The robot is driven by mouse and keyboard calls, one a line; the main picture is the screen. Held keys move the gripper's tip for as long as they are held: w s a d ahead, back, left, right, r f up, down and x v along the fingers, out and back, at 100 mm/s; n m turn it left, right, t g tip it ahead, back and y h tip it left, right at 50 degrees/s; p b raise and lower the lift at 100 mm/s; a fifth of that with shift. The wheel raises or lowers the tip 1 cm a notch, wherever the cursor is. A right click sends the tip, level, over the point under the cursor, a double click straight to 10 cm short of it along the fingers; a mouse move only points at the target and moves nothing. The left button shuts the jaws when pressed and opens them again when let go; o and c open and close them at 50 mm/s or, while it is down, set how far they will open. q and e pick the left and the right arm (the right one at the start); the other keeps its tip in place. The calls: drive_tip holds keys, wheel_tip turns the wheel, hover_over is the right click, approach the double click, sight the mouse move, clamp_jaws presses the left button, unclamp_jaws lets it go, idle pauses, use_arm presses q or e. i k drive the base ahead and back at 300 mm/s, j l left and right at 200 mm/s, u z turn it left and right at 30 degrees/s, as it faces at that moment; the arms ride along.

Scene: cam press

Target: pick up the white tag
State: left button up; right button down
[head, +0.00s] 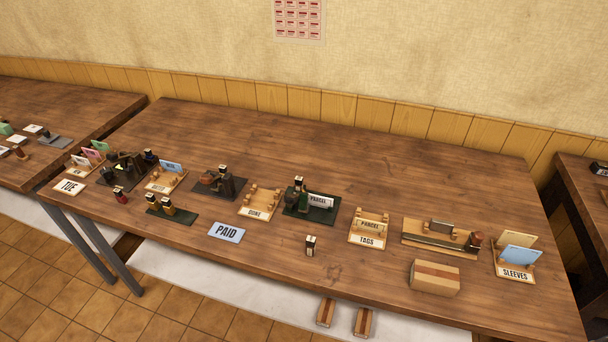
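Several white pieces are in the head view, and I cannot tell for certain which is the white tag. A pale tag marked PARCEL (371,225) stands in the wooden rack labelled TAGS (367,240). Another white piece marked PARCEL (320,200) is at the dark green press (297,207). A white card that seems to read TUE (69,187) lies flat at the table's left end. Neither of my grippers is in view.
The long wooden table (300,130) has a clear back strip. A blue PAID card (227,232), a small stamp (311,245) and a brown box (435,277) lie along the front. The SLEEVES rack (515,267) is at the right. Two small brown boxes (326,312) show below the front edge.

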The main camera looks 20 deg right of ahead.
sight(318, 200)
drive_tip(key=i+j, duration=0.35)
drive_tip(key=i+j+z, duration=0.3)
drive_tip(key=z, duration=0.2)
drive_tip(key=i+j+z, duration=0.15)
drive_tip(key=j+z, duration=0.35)
drive_tip(key=z, duration=0.2)
